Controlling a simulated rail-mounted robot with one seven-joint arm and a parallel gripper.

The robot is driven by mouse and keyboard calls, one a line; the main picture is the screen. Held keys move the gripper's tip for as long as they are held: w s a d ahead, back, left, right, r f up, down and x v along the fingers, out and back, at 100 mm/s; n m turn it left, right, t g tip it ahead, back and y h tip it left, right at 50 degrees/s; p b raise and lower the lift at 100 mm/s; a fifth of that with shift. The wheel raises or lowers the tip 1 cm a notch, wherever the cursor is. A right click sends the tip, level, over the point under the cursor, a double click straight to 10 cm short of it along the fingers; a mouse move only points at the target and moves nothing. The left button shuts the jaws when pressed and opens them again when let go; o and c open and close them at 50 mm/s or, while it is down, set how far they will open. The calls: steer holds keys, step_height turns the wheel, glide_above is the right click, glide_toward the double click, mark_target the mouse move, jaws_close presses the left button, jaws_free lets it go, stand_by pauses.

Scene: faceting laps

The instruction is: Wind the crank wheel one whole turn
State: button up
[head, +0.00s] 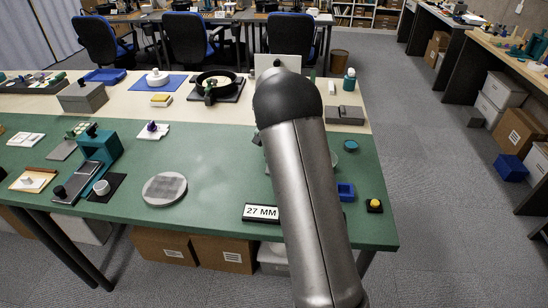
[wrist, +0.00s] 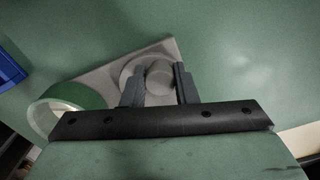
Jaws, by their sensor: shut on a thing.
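The crank wheel (wrist: 130,68) is a light grey disc on a grey base plate (wrist: 98,82) in the wrist view. A grey round knob (wrist: 159,80) stands on the wheel. My gripper (wrist: 159,74) has one dark finger on each side of the knob and is shut on it. The gripper's dark bar and body hide the near part of the wheel and plate. In the head view my arm covers the gripper and most of the crank wheel's surroundings.
In the wrist view a green-and-white ring-shaped thing (wrist: 72,97) lies left of the plate, with a blue bin (wrist: 10,66) at the left edge. In the head view a 27 MM sign (head: 262,212) and a yellow button (head: 375,203) are near the green table's front edge.

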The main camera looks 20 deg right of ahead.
steer(key=shift+w+r, duration=0.1)
steer(key=o, duration=1)
steer(key=shift+c, duration=0.2)
step_height(320, 180, up, 17)
steer(key=shift+r, duration=0.2)
